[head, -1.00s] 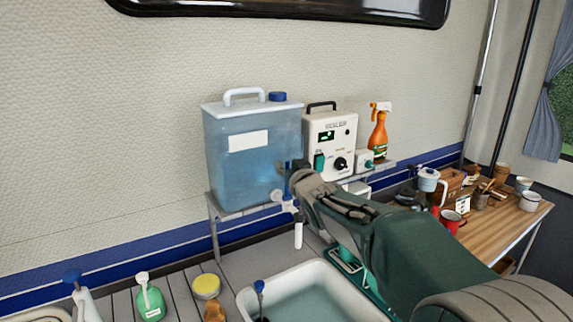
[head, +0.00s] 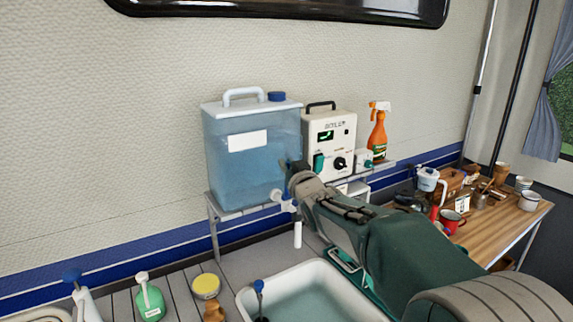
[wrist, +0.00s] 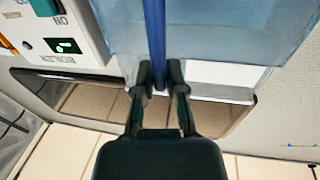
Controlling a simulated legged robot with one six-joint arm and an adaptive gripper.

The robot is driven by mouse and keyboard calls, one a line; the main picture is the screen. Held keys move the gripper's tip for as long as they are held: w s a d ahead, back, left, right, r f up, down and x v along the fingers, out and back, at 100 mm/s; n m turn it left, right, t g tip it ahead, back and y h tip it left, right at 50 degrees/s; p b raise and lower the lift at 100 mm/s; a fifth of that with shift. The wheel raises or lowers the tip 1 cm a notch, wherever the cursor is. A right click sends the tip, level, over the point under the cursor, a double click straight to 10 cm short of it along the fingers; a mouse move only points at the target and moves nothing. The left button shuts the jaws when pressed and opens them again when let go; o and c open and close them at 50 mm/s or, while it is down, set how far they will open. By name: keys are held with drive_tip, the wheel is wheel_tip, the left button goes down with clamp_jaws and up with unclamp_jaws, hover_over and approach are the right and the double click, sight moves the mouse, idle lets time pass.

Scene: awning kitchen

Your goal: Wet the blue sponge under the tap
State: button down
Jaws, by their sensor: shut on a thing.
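My gripper (wrist: 160,75) is shut on a narrow blue piece, which appears to be the blue sponge (wrist: 154,35) seen edge-on. It stands out beyond the fingertips in the wrist view. In the head view, my gripper (head: 291,172) is in front of the water tank, just above the tap; the sponge cannot be made out there. The white tap (head: 289,204) is at the tank's lower right, its spout (head: 298,235) pointing down above the sink (head: 312,268). No running water can be made out. Whether the sponge touches the tap or tank is unclear.
The blue water tank (head: 240,165) and white boiler (head: 330,140) stand close together on a shelf, beside an orange spray bottle (head: 377,135). A wooden table (head: 508,222) holds mugs at right.

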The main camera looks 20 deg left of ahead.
drive_tip(key=shift+s+d+f+t+y, duration=0.15)
drive_tip(key=shift+s+d+t+y, duration=0.35)
drive_tip(key=shift+t, duration=0.1)
drive_tip(key=c, duration=0.7)
unclamp_jaws()
drive_tip(key=v, duration=1.1)
drive_tip(key=shift+s+d+f, duration=0.15)
drive_tip(key=shift+s, duration=0.15)
